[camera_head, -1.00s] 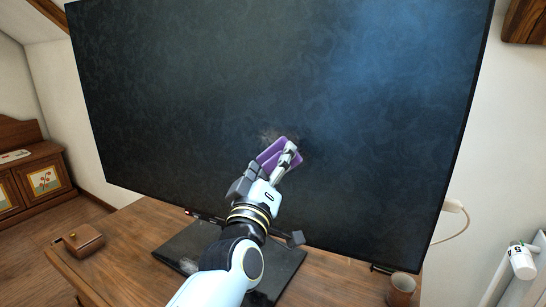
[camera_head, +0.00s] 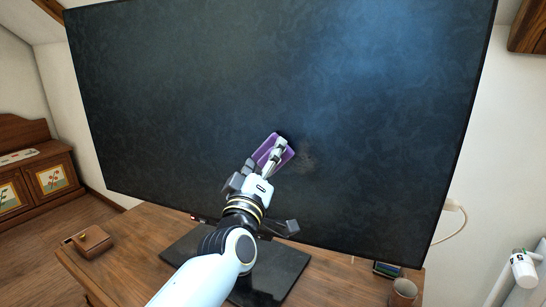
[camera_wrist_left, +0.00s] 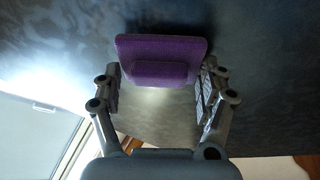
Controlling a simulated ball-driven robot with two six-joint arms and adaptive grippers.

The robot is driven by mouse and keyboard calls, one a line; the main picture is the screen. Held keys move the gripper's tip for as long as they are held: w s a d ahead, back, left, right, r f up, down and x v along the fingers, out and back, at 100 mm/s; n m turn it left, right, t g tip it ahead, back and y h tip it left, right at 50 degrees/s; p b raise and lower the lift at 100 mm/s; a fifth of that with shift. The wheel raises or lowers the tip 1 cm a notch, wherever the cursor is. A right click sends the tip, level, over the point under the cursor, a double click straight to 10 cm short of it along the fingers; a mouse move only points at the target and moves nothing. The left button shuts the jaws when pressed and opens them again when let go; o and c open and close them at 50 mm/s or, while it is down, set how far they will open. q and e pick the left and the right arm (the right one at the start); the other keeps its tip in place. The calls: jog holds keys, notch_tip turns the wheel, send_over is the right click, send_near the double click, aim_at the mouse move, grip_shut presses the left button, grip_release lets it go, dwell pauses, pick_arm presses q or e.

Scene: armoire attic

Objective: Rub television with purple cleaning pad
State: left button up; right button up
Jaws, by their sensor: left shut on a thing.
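The television (camera_head: 200,90) is a large dark screen with a mottled, dusty-looking surface, standing on a flat black base (camera_head: 275,272). My left gripper (camera_head: 272,156) is shut on the purple cleaning pad (camera_head: 263,151), low near the middle of the screen. The pad appears to lie against the screen; exact contact is hard to tell. A faint brownish smudge (camera_head: 306,160) shows on the screen just right of the pad. In the left wrist view the pad (camera_wrist_left: 160,58) sits between the two finger tips, with the screen behind it. My right gripper is not in view.
The television stands on a wooden table (camera_head: 145,235). A small brown box (camera_head: 88,242) is at the table's left. A brown cup (camera_head: 402,292) and a small dark item (camera_head: 386,269) are at its right. A wooden cabinet (camera_head: 40,178) stands far left.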

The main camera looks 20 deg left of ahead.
pick_arm(q)
jog(key=shift+a+r, duration=0.15)
jog(key=shift+a, duration=0.95)
jog(key=shift+s+a+p, duration=0.1)
jog(key=shift+s+p, duration=0.25)
jog(key=shift+s, duration=0.05)
jog(key=shift+s+a+p, duration=0.15)
jog(key=shift+s+p, duration=0.15)
jog(key=shift+s, duration=0.95)
jog(key=shift+s+a+p, duration=0.15)
jog(key=shift+s+p, duration=0.1)
jog(key=shift+s, duration=1)
jog(key=s, duration=0.3)
jog(key=shift+a+p, duration=0.2)
jog(key=shift+p, duration=0.1)
